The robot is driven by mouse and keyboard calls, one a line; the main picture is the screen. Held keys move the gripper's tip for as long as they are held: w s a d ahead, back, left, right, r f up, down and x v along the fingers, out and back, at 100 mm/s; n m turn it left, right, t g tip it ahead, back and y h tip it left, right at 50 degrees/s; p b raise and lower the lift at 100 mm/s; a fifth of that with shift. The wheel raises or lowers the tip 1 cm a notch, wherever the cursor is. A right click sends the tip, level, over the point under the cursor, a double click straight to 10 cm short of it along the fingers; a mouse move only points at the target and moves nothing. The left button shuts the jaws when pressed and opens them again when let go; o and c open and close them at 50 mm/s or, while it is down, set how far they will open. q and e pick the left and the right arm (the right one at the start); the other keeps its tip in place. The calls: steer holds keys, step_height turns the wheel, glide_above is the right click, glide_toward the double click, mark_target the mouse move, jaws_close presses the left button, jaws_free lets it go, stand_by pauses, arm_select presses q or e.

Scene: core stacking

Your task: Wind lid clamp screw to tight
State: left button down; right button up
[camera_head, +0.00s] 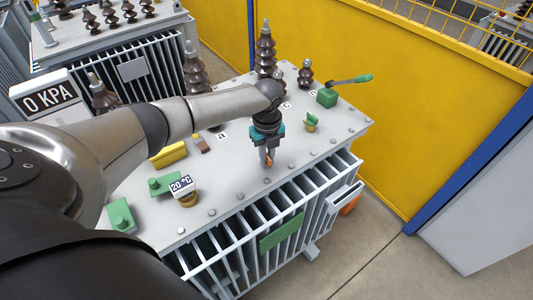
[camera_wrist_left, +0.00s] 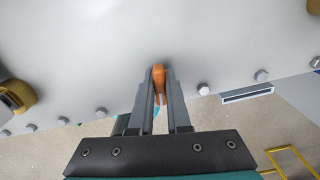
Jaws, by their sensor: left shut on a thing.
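The lid clamp screw shows as a small orange piece (camera_head: 268,160) near the front edge of the transformer lid (camera_head: 235,185). My left gripper (camera_head: 267,154) points down over the lid edge, its fingers shut on the orange piece. In the left wrist view the orange piece (camera_wrist_left: 158,76) sits between the two grey fingertips of the left gripper (camera_wrist_left: 160,85). The fingers hide its lower part, so I cannot tell how far it is wound in. My right gripper is not in view.
Grey bolt heads (camera_head: 291,166) line the lid edge. Tall brown bushings (camera_head: 265,52) stand at the back. A green-handled valve (camera_head: 328,97), a yellow block (camera_head: 168,155) and a temperature display (camera_head: 181,184) sit on the lid. A yellow wall (camera_head: 430,120) stands behind.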

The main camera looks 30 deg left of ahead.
arm_select(q)
steer(key=shift+r+m, duration=0.1)
steer(key=shift+m, duration=0.2)
steer(key=m, duration=0.4)
steer(key=shift+m, duration=0.4)
steer(key=m+b, duration=0.1)
steer(key=m, duration=0.3)
steer(key=shift+m, duration=0.4)
steer(key=c, duration=0.8)
jaws_free()
